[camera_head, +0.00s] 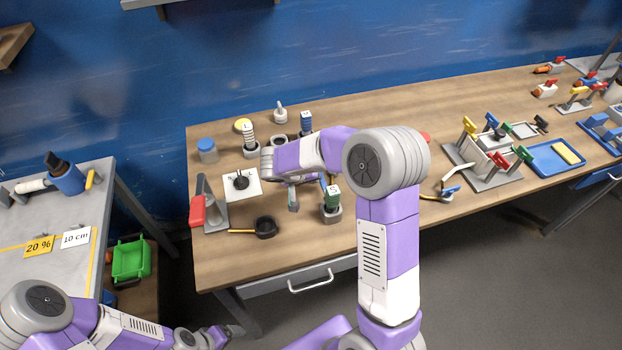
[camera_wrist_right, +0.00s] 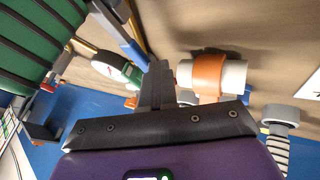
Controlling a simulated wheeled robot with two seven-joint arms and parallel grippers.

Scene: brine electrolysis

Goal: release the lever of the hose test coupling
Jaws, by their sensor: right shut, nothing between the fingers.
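I cannot tell for sure which part is the hose test coupling. In the wrist view, a white cylinder with an orange band (camera_wrist_right: 210,76) lies just beyond my right gripper. A grey-and-blue bar (camera_wrist_right: 122,38) is to its left. In the head view, a small fitting with a blue handle (camera_head: 450,192) stands near the table's front edge, right of my right arm. My right gripper (camera_head: 293,200) points down over the table; in the wrist view its fingers (camera_wrist_right: 156,84) are shut and empty. My left gripper (camera_head: 216,336) is low at the bottom left, away from the table; its jaws are too small to judge.
A green-topped bottle (camera_head: 332,195) stands close to my right gripper. A clamp rack (camera_head: 488,178) and blue tray (camera_head: 545,160) stand right. My arm hides the table middle.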

